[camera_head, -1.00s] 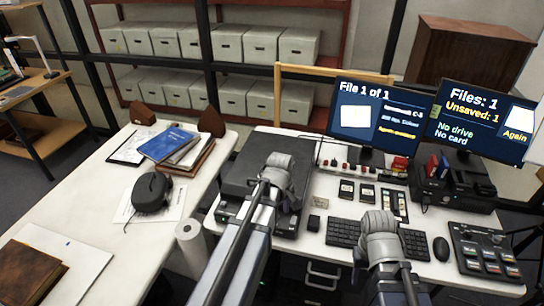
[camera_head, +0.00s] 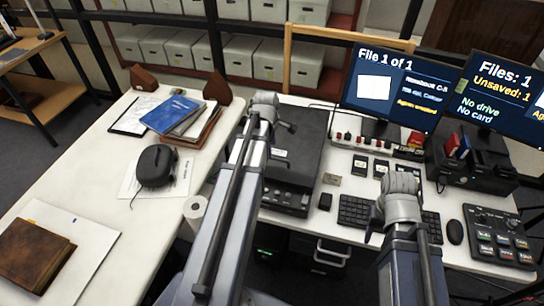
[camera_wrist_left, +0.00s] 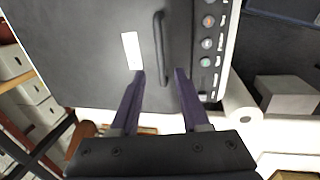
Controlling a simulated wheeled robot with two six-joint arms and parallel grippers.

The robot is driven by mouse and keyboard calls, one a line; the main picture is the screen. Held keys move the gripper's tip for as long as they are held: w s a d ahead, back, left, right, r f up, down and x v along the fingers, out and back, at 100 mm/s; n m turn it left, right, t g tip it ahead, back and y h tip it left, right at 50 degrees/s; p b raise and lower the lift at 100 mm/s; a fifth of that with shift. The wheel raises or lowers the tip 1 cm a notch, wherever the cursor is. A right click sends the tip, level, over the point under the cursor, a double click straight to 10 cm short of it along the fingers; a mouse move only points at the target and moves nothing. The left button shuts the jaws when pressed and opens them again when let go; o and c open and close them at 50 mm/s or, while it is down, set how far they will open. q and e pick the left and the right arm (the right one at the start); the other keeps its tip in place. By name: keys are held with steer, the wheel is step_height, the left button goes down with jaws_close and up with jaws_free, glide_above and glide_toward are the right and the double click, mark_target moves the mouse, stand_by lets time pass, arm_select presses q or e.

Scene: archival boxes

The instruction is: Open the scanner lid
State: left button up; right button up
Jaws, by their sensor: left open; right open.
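The scanner (camera_head: 296,146) is a dark flat box with its lid closed, on the white desk in the head view. In the left wrist view its lid (camera_wrist_left: 85,40) fills the upper left, with a dark bar handle (camera_wrist_left: 160,35) and a white label. My left gripper (camera_head: 262,104) is over the scanner's far left edge in the head view. Its open fingers (camera_wrist_left: 160,76) point at the lid, on either side of the handle's lower end; contact cannot be told. My right gripper (camera_head: 403,186) is open over the keyboard, its fingertips mostly hidden.
Two monitors (camera_head: 392,88) stand behind the keyboard (camera_head: 355,211). A mouse (camera_head: 454,232) and a button panel (camera_head: 497,238) lie at right. Books (camera_head: 180,116) and a black device (camera_head: 155,166) lie on the left table. A paper roll (camera_head: 195,208) stands between the tables.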

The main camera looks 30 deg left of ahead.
mark_target(272, 158)
arm_select(q)
steer(key=f+b, duration=0.1)
steer(key=f, duration=0.1)
steer(key=f+b, duration=0.2)
steer(key=w+f+b, duration=0.1)
steer(key=f+b, duration=0.1)
steer(key=shift+c, duration=0.2)
jaws_close()
steer(key=shift+r, duration=0.1)
stand_by(1.2)
